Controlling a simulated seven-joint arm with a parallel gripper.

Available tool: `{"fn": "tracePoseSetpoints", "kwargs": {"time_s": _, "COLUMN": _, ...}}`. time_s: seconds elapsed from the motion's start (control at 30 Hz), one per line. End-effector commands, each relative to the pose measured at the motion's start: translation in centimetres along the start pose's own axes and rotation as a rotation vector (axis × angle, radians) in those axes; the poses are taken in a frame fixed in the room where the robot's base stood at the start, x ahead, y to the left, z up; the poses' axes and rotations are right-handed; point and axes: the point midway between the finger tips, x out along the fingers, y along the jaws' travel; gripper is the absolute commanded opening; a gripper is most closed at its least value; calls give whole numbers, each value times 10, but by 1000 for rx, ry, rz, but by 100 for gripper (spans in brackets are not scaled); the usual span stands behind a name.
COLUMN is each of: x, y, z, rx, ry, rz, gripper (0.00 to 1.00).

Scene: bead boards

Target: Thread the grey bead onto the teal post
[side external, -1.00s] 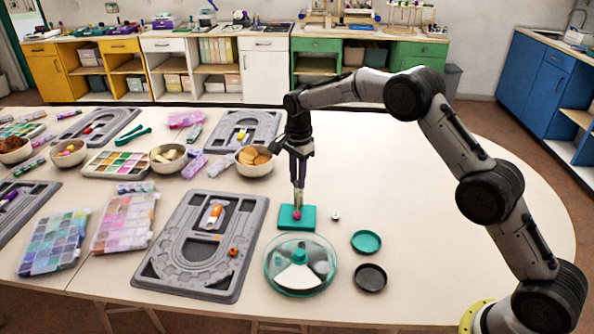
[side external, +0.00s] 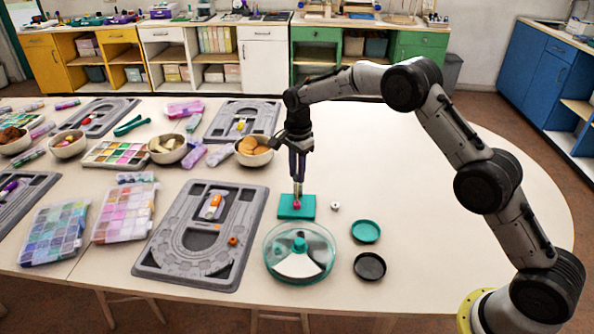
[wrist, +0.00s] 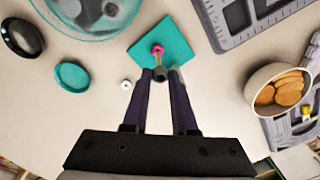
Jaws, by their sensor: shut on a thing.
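The teal board (side external: 283,207) lies flat on the table; it also shows in the wrist view (wrist: 178,43). A thin tan post (wrist: 158,63) stands on it, with a pink bead (wrist: 157,48) low on the post, near the board. My gripper (side external: 298,183) points down over the board. In the wrist view its fingertips (wrist: 162,75) are closed at the post on a small dark grey piece, which looks like the grey bead (wrist: 163,87). The fingers partly hide it, and I cannot tell whether it is around the post or beside it.
A small pale bead (side external: 335,206) lies loose right of the board. A round clear-lidded teal tray (side external: 272,268), a teal dish (side external: 366,231) and a black dish (side external: 370,266) stand nearer the front. A grey bead tray (side external: 168,262) lies left. The table's right side is clear.

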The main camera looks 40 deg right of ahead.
Motion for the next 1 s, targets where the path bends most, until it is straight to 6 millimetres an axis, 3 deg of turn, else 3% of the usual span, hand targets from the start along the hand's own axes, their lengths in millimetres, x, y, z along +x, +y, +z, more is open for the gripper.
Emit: {"fn": "tracePoseSetpoints", "kwargs": {"time_s": 1.0, "x": 11, "y": 1, "z": 0, "rx": 0, "ry": 0, "rz": 0, "gripper": 0}}
